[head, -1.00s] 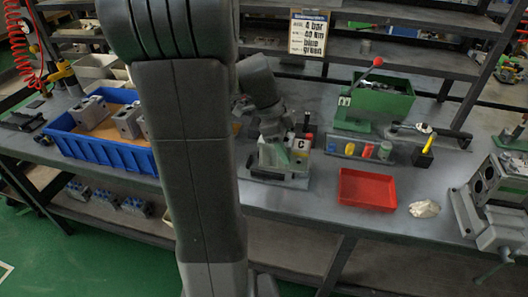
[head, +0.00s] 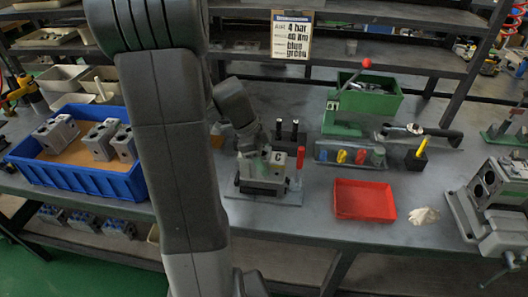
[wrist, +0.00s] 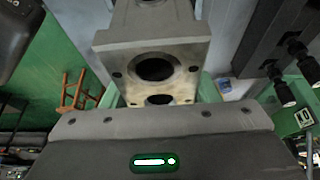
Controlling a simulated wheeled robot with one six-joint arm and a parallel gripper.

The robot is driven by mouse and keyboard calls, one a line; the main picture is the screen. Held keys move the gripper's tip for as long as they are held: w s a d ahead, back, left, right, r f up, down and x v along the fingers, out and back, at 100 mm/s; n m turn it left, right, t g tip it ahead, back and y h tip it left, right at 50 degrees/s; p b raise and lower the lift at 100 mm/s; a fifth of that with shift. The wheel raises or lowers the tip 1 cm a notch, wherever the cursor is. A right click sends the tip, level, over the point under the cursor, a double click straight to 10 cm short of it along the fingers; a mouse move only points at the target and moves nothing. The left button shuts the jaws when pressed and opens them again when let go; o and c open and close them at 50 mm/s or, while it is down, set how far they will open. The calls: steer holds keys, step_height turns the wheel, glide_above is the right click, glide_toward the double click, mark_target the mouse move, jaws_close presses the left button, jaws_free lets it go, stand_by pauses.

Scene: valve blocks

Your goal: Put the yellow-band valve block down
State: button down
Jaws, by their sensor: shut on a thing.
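My gripper (head: 250,150) is shut on a grey valve block (head: 262,170) on the bench, right of my arm. A white letter C plate shows beside its top. The block appears to sit at or just above a dark fixture on a flat plate (head: 290,198); I cannot tell whether it bears on it. In the wrist view the held grey block (wrist: 155,65) fills the space between the jaws, its face with a large dark bore and a smaller one below. I make out no yellow band on it.
A blue crate (head: 85,180) with several grey blocks stands left. A red tray (head: 364,200), a white rag (head: 424,215) and a vise (head: 485,215) lie right. Black posts and a red marker (head: 299,158) stand close beside the block. A green press (head: 345,118) stands behind.

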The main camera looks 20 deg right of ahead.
steer(key=shift+f, duration=1.8)
steer(key=shift+f, duration=0.1)
steer(key=c, duration=0.5)
jaws_free()
steer(key=shift+r, duration=0.25)
steer(key=v, duration=1.1)
steer(key=shift+w+a+r, duration=0.1)
steer(key=shift+r, duration=0.25)
